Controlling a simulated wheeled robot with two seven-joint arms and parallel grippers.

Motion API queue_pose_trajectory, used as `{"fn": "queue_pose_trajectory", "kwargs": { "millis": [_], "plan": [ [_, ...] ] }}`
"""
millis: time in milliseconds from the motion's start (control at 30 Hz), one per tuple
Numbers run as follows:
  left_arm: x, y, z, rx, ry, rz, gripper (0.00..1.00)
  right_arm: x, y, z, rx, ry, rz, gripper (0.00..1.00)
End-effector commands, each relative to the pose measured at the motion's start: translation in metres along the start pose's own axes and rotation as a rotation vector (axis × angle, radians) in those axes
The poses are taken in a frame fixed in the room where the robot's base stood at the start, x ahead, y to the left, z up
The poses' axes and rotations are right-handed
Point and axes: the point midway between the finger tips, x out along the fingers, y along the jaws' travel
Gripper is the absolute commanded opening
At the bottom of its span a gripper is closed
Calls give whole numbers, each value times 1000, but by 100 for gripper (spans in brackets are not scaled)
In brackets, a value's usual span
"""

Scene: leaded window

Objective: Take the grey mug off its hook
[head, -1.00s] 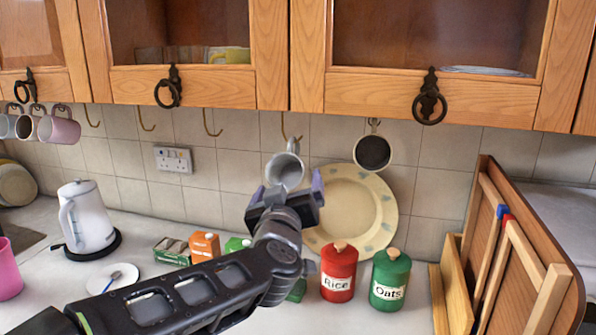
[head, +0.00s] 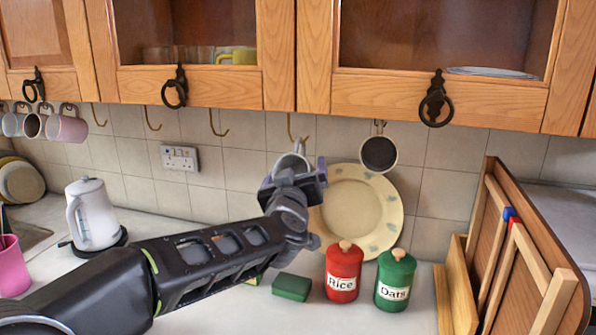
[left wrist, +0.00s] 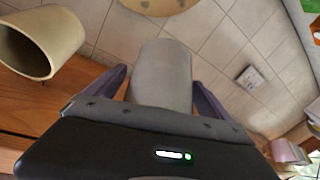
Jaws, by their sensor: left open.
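The grey mug (head: 290,162) hangs under the cabinet at a brass hook (head: 291,126), with its handle up. My left gripper (head: 293,175) is in front of it and hides its lower part in the head view. In the left wrist view the grey mug (left wrist: 161,72) stands between the two purple fingers of my left gripper (left wrist: 160,84). The fingers are open, one on each side of the mug. Whether either finger touches it I cannot tell. My right gripper is not in view.
A cream mug with a dark inside (head: 378,153) hangs close to the right. A large plate (head: 363,212) leans on the wall behind. Red (head: 342,272) and green (head: 394,279) canisters stand below. Empty hooks (head: 219,124) are to the left.

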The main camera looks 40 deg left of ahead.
Motion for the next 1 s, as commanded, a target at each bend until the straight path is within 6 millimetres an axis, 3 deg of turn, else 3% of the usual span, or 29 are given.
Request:
{"fn": "queue_pose_trajectory", "kwargs": {
  "millis": [633,1000],
  "plan": [
    [3,0,0,0,0,0,93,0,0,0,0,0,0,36],
    [3,0,0,0,0,0,62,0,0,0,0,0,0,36]
  ]
}}
